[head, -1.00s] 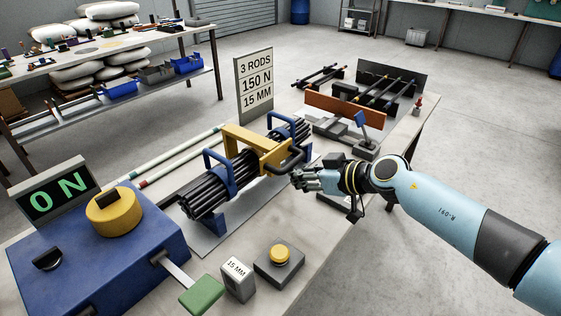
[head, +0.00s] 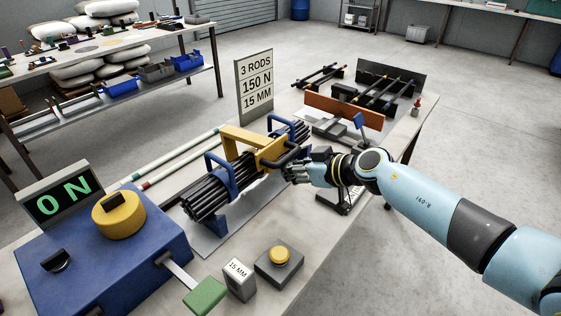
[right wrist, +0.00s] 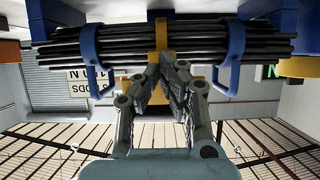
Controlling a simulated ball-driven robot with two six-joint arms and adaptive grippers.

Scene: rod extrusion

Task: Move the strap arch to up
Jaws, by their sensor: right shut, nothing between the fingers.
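The strap arch, which I take to be the yellow frame (head: 240,136), straddles a bundle of dark rods (head: 208,199) between two blue loops. A dark bar (head: 276,163) sits at its near end. My right gripper (head: 287,172) is shut and empty, close beside that near end; I cannot tell whether it touches. In the right wrist view, which appears upside down, the shut fingers (right wrist: 166,72) overlap the yellow arch (right wrist: 161,35) and point at the rod bundle (right wrist: 120,43). My left gripper is not in view.
A blue box (head: 110,262) with a yellow knob and an ON display stands at the left. A yellow button (head: 279,254) and a green paddle (head: 205,296) are at the front. A sign (head: 255,83) stands behind. A rack of rods (head: 388,88) is at the far right.

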